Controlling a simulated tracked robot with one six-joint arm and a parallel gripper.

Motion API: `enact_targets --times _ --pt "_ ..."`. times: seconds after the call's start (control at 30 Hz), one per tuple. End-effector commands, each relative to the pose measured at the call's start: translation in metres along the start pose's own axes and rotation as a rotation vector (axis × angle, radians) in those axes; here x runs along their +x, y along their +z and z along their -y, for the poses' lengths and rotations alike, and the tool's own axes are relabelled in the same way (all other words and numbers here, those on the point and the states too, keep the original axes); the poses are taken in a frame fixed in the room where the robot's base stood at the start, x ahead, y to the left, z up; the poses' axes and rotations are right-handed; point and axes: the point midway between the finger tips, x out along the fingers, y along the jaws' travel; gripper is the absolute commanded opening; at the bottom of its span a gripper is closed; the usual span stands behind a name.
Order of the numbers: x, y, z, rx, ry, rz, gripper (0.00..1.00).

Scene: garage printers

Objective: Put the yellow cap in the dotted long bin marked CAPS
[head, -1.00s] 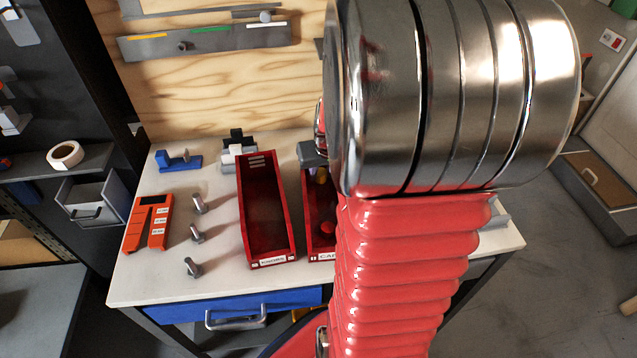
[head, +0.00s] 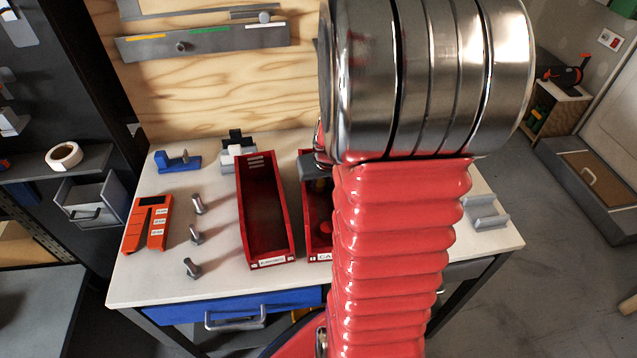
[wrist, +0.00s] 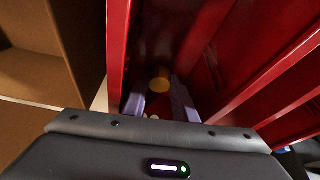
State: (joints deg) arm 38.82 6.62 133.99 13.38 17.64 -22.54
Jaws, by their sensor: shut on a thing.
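The yellow cap (wrist: 160,74) sits between the two pale fingers of my gripper (wrist: 161,86) in the wrist view, and the gripper is shut on it. The cap and fingers are between the red walls of a long bin; the height above its floor is hard to tell. In the head view this is the red bin (head: 312,243) whose label shows "CA", the rest hidden behind my arm. A small bit of yellow shows under my gripper (head: 312,166) at that bin's far end. A red piece lies inside the bin's nearer part.
A second long red bin (head: 265,263), its label reading KNOBS, stands just left and looks empty. Several grey bolts (head: 196,236), an orange holder (head: 133,228) and a blue block (head: 170,163) are farther left. A grey cradle (head: 486,214) lies on the right of the white bench.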

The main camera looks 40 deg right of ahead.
Motion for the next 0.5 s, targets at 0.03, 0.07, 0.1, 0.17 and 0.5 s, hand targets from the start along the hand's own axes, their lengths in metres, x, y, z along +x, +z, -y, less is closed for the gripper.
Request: enact_targets --times 0.03,0.07,0.1,0.17,0.5 --pt "0.0015 0.001 0.0002 0.0 0.0 0.001 0.05" --pt "0.0011 0.0007 0.0002 0.0 0.0 0.001 0.27" --pt "0.001 0.0007 0.0002 0.0 0.0 0.001 0.3" --pt "0.001 0.0006 0.0002 0.0 0.0 0.001 0.33" --pt "-0.0019 -0.0007 0.0003 -0.001 0.0 0.0 0.33"
